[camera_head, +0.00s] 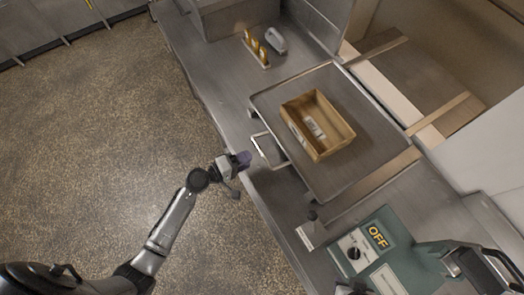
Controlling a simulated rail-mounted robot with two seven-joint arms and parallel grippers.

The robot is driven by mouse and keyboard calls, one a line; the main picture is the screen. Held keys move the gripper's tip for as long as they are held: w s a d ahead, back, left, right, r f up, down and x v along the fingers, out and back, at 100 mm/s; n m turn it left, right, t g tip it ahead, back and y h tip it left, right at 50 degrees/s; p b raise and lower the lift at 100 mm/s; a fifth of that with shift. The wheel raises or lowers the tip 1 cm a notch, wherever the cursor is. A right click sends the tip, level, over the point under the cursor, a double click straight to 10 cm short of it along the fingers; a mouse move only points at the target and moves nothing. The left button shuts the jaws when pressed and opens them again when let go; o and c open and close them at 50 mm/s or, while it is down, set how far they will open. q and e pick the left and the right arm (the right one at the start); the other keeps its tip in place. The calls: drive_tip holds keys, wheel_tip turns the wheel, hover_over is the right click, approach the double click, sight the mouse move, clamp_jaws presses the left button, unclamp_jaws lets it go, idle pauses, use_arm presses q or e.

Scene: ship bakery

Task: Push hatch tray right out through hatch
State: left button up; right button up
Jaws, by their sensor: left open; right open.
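The hatch tray (352,165) is a flat grey metal tray with a low rim, lying on the steel counter. A wire handle (268,151) sticks out from its left edge. A brown open box (338,130) with a white label inside stands on the tray. The hatch (425,75) is an opening in the wall at the upper right, beyond the tray's far edge. My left gripper (239,174) is open and empty, just left of the handle and apart from it, near the counter's front edge.
A green control box (370,245) marked OFF and a machine with a black handle (478,268) stand at the lower right. A small rack with yellow pieces (256,49) and a grey object (276,41) sit at the counter's back. The floor at left is clear.

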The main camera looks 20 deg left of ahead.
sight(262, 152)
use_arm(q)
drive_tip(key=shift+x, duration=3.45)
drive_tip(key=shift+s, duration=0.1)
clamp_jaws()
